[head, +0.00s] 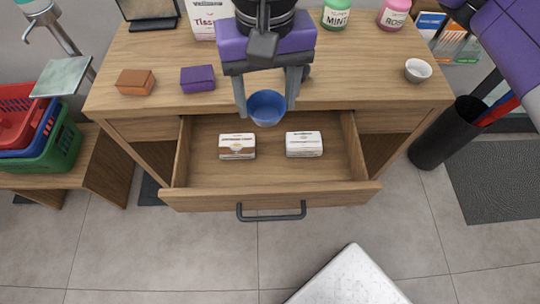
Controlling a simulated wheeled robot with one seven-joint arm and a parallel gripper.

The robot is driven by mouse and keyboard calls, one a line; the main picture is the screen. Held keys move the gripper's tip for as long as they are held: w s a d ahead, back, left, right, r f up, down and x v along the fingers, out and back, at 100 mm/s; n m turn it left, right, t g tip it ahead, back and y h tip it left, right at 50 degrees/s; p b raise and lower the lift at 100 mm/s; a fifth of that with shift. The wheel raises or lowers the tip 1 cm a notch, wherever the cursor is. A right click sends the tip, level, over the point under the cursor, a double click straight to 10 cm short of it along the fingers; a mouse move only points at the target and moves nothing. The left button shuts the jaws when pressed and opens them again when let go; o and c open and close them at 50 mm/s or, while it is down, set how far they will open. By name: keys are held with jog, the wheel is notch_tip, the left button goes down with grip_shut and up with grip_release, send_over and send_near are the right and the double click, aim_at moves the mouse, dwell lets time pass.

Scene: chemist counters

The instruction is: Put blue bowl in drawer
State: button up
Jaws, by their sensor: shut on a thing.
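The blue bowl (266,108) is between the two fingers of my gripper (266,110), which is shut on it. It appears above the back part of the open drawer (270,198), near the counter's front edge. The drawer is pulled out and holds two small boxes, a brown and white one (237,147) on the left and a white one (304,144) on the right. The drawer's dark handle (271,212) is at the front.
On the wooden counter (350,80) are an orange box (135,82), a purple box (198,79), a white bowl (417,70), green (336,14) and pink (393,13) jars. Stacked baskets (50,140) are at left, a black bin (447,135) at right. The drawer's front floor is clear.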

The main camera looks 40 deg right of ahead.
aim_at(270, 114)
jog(key=f+n+b, duration=0.2)
jog(key=f, duration=0.1)
jog(key=shift+s+d+f, duration=0.1)
jog(key=shift+d+f, duration=0.05)
jog(key=shift+d, duration=0.05)
jog(key=shift+f, duration=0.3)
notch_tip(270, 114, down, 19)
jog(key=b, duration=0.3)
jog(key=shift+f+b, duration=0.1)
jog(key=shift+b, duration=0.25)
jog(key=shift+f, duration=0.2)
jog(key=o, duration=1.3)
jog(key=shift+n, duration=0.3)
jog(key=shift+o, duration=0.2)
jog(key=shift+r, duration=0.1)
notch_tip(270, 114, up, 12)
jog(key=p, duration=0.2)
jog(key=shift+r, duration=0.1)
